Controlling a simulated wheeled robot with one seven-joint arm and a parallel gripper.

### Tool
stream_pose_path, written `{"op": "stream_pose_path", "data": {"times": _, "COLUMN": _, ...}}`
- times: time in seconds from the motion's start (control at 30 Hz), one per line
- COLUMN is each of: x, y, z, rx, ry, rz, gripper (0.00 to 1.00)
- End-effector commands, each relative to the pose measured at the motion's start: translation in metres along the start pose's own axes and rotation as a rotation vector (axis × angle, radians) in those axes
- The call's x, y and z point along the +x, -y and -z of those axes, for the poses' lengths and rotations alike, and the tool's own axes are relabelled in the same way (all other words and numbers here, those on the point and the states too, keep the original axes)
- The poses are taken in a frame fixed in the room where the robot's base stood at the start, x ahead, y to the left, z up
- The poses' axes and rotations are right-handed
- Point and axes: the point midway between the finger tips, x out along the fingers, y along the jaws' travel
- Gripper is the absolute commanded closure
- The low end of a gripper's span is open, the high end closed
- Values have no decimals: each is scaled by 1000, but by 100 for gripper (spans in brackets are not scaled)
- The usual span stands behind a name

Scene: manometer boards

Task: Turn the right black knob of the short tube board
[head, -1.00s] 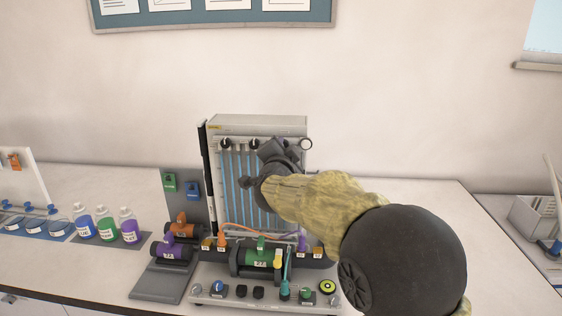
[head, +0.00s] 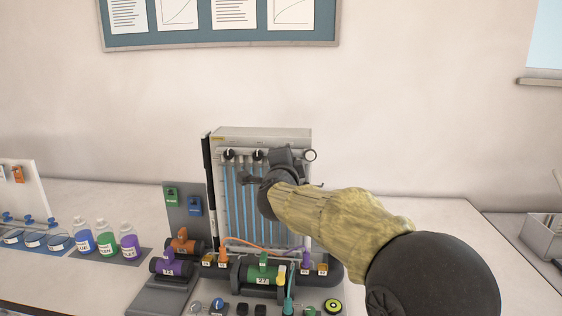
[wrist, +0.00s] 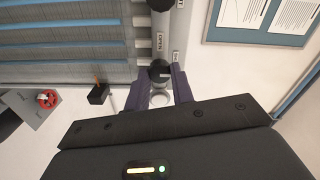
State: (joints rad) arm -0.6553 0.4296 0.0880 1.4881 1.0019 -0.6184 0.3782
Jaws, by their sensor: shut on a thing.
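The short tube board (head: 262,136) stands upright on the bench, with blue tubes down its front. Two black knobs show along its top, one at the left (head: 229,154) and one in the middle (head: 258,154). The right black knob is hidden behind my gripper (head: 290,158) in the head view. In the wrist view my gripper (wrist: 166,80) is shut on the right black knob (wrist: 160,71), with one dark finger on either side of it. Lettering shows on the grey bar beside the knob.
A pale ring (head: 310,155) sticks out at the board's top right, close to my gripper. Coloured valves and a green cylinder (head: 262,272) stand in front of the board. Bottles (head: 106,236) are at the left. The bench right of the board is clear.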

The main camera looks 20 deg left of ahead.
Motion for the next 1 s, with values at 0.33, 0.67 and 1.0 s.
{"op": "stream_pose_path", "data": {"times": 0.33, "x": -2, "y": -2, "z": -9, "rx": -2, "ry": 14, "rz": -4, "gripper": 55}}
{"op": "stream_pose_path", "data": {"times": 0.67, "x": -13, "y": 2, "z": -13, "rx": -2, "ry": 19, "rz": 3, "gripper": 55}}
{"op": "stream_pose_path", "data": {"times": 1.0, "x": -69, "y": -1, "z": -9, "rx": -1, "ry": 15, "rz": 2, "gripper": 55}}
